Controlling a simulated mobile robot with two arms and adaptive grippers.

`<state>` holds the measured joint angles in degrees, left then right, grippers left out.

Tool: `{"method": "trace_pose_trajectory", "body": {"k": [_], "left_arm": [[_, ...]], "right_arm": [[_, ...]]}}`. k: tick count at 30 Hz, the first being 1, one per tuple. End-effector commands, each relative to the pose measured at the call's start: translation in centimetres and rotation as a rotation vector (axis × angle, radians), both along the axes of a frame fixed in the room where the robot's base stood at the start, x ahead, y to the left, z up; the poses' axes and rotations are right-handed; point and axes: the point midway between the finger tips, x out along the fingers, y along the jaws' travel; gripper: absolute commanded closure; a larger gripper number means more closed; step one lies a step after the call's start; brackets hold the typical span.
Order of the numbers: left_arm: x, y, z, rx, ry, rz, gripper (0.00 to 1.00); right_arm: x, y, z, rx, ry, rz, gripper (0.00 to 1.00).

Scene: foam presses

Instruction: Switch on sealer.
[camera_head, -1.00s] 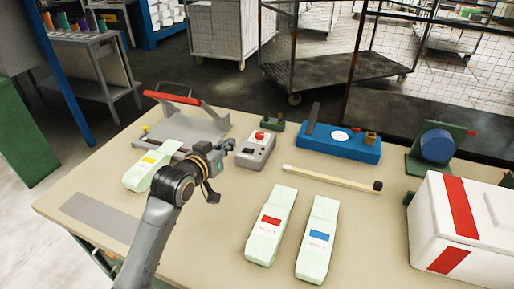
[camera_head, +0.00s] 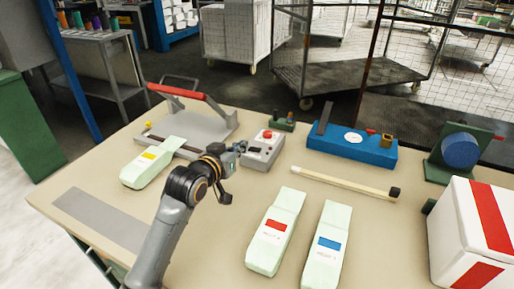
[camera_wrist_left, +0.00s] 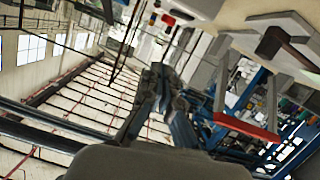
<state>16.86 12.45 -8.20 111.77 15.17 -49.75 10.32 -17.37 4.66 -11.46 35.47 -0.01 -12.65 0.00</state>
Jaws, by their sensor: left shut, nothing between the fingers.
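A grey control box (camera_head: 262,151) with a red button (camera_head: 267,134) on top stands on the table, beside a grey press (camera_head: 196,124) with a red handle (camera_head: 177,91). A long blue device (camera_head: 350,146) with a white dial and an upright lever stands further right. I cannot tell for sure which one is the sealer. My left gripper (camera_head: 240,147) is shut and empty, at the left edge of the control box; contact is unclear. Its closed fingers show in the left wrist view (camera_wrist_left: 160,82), where the red handle (camera_wrist_left: 247,128) is at the right. My right gripper is not in view.
Pale green pouches lie on the table: yellow-labelled (camera_head: 153,163) left of my arm, red-labelled (camera_head: 276,232) and blue-labelled (camera_head: 327,245) at the front. A stick with a black tip (camera_head: 345,184) lies across the middle. A white box with red stripes (camera_head: 472,240) stands at right.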

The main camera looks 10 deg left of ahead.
Motion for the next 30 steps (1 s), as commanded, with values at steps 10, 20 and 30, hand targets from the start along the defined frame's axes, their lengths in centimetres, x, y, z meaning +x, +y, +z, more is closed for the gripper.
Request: {"method": "trace_pose_trajectory", "body": {"k": [10, 20, 30], "left_arm": [[5.3, -1.3, -1.2, -0.001, 0.002, 0.000, 1.00], [8.8, -2.3, -3.7, 0.000, 0.006, -0.001, 1.00], [8.7, -2.6, -6.2, 0.001, 0.000, 0.000, 1.00]], "right_arm": [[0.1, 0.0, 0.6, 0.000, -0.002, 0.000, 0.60], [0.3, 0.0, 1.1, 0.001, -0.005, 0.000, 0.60], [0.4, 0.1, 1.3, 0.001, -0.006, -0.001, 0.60]]}}
